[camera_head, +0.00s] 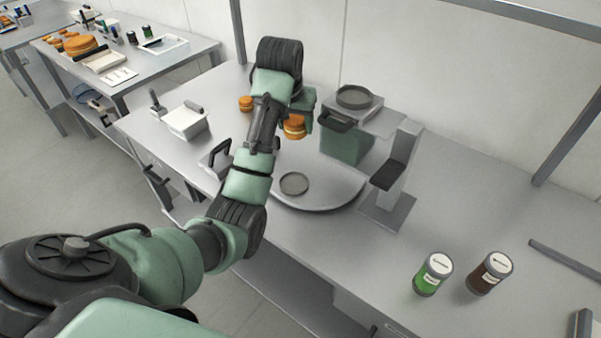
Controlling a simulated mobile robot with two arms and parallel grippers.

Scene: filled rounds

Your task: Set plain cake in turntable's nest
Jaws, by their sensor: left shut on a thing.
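My left gripper (300,113) reaches over the turntable and is shut on a round orange-brown cake (294,130). A pale line shows around this cake's side; the arm partly covers it. The turntable (333,193) is a wide grey disc, its left part hidden behind my arm. Another small orange-brown cake (246,103) stands behind and left of my forearm. My right gripper is not in view.
A green jar (433,274) and a brown jar (490,273) stand at the front right. A white box (184,121) is left.

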